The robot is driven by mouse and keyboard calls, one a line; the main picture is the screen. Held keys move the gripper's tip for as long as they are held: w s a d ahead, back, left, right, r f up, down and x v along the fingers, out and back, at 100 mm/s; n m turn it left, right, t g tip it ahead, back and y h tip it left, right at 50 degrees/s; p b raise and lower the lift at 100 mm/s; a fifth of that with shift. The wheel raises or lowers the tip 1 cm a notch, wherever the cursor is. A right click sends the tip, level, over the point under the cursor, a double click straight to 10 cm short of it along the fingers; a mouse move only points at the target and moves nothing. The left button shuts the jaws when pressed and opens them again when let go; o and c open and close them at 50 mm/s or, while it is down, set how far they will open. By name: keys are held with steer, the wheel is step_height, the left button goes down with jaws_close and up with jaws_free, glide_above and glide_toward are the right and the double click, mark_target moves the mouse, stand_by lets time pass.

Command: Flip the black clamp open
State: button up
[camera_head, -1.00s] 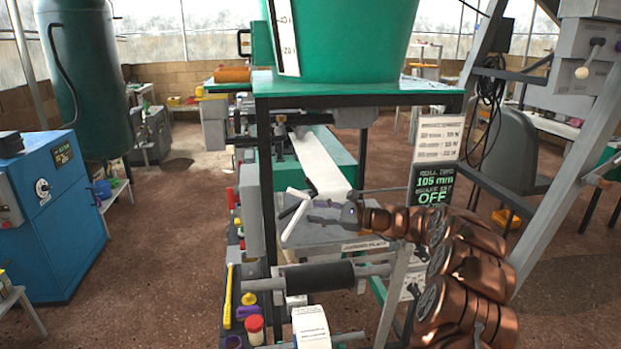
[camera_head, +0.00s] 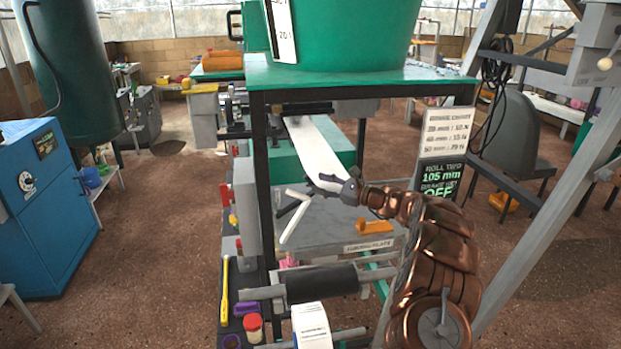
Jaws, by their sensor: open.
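My gripper (camera_head: 320,183) is in the middle of the head view, its grey jaws pointing left over the white paper strip (camera_head: 312,150). The jaws are small in the picture, but they look apart with nothing between them. A short black bar (camera_head: 288,208), possibly the black clamp, lies just left of and below the jaws, between two white rods (camera_head: 294,222). A gap shows between the jaws and the black bar. I cannot tell whether the bar is open or closed.
The grey plate (camera_head: 340,225) under my gripper carries an orange piece (camera_head: 375,227) at its right. A dark roller (camera_head: 320,283) lies in front. The green table's dark legs (camera_head: 262,165) stand close by on the left. A sign (camera_head: 442,172) stands behind my arm.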

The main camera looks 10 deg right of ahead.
mark_target(310, 181)
steer(key=shift+p+x, duration=0.65)
steer(key=shift+x, duration=1.7)
steer(key=shift+s, duration=0.1)
steer(key=shift+c, duration=0.3)
jaws_close()
